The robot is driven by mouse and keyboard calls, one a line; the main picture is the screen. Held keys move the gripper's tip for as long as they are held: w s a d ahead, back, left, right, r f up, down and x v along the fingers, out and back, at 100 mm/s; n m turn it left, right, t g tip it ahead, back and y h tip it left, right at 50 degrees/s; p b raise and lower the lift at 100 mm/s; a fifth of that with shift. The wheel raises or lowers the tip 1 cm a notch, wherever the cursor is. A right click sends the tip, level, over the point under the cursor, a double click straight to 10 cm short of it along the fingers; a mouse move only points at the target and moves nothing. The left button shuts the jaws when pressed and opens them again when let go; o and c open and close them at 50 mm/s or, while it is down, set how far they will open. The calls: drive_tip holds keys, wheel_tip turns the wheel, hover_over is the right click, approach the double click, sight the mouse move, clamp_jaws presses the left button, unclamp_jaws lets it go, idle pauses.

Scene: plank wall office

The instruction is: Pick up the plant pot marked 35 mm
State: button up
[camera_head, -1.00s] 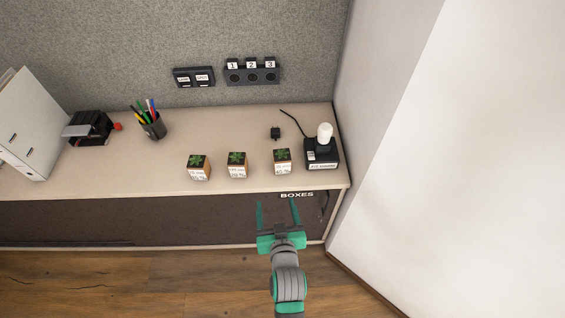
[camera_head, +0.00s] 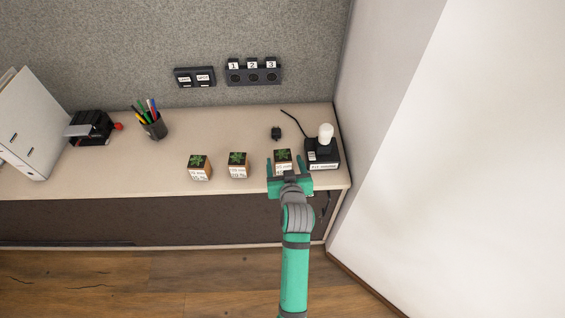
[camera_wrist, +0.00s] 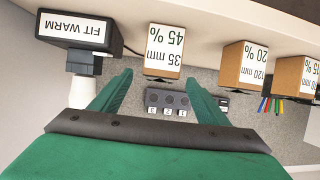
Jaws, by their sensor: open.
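The plant pot marked 35 mm (camera_head: 283,155) is the rightmost of three small cube-shaped pots with green leaves on the beige desktop. In the wrist view, which is upside down, its white label (camera_wrist: 165,47) reads 35 mm and 45 %. My gripper (camera_head: 283,163) is open at the front of this pot, one finger to each side in the head view. In the wrist view the pot stands beyond the fingertips (camera_wrist: 158,80), with nothing held. My gripper hides the pot's lower front in the head view.
A pot marked 120 mm (camera_wrist: 240,66) stands beside it, with another pot (camera_head: 199,167) further left. Close on the right is a black box (camera_head: 323,152) with a white bulb, labelled FIT WARM (camera_wrist: 77,30). A small black plug (camera_head: 276,132) lies behind. A pen cup (camera_head: 153,128) stands left.

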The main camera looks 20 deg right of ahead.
sight(283, 159)
drive_tip(key=shift+x, duration=2.6)
drive_tip(key=shift+f, duration=0.2)
drive_tip(key=c, duration=1.2)
drive_tip(key=shift+c, duration=0.9)
drive_tip(key=shift+r, duration=0.15)
